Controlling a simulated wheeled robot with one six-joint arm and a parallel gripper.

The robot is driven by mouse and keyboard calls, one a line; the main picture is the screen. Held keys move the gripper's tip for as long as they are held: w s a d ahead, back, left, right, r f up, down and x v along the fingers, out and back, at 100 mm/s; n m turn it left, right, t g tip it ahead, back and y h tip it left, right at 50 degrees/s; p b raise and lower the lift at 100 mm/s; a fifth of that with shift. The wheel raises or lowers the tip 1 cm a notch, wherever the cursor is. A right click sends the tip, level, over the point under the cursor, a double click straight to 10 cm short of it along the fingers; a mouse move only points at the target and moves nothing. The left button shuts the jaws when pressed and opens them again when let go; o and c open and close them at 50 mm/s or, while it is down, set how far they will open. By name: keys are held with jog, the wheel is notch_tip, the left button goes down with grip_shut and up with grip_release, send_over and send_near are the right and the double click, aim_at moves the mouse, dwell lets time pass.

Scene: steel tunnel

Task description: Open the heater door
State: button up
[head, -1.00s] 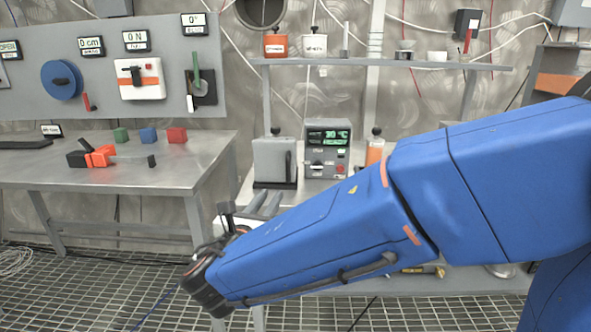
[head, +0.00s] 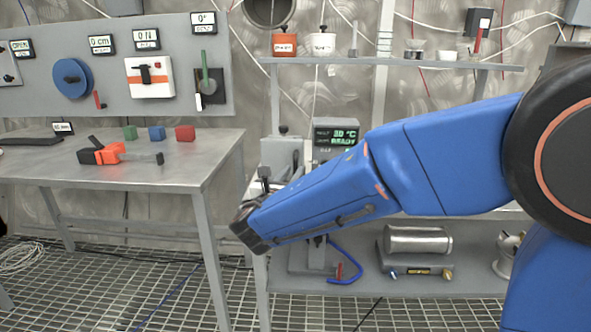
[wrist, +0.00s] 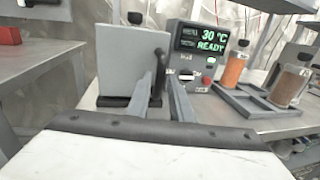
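The heater appears to be the grey box (wrist: 125,68) beside a control unit (wrist: 197,55) reading 30 °C READY. Its door looks closed, with a dark upright handle (wrist: 159,68) at the right of the front in the wrist view. My gripper (wrist: 161,82) is open, its two grey fingers pointing at the box. The fingertips are close to the handle's lower part; contact cannot be told. In the head view the heater (head: 281,153) and the control unit (head: 335,135) are partly hidden behind my blue arm, which also hides most of the gripper.
An orange-filled jar (wrist: 235,68) and a brown-filled jar in a grey rack (wrist: 255,108) stand right of the control unit. A table (head: 180,172) with coloured blocks is at left. A shelf (head: 420,63) hangs above, and a metal cylinder (head: 418,240) lies below.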

aim_at(294, 169)
jog(key=shift+x, duration=1.75)
jog(key=shift+c, duration=0.3)
grip_shut()
jog(key=shift+s, duration=0.1)
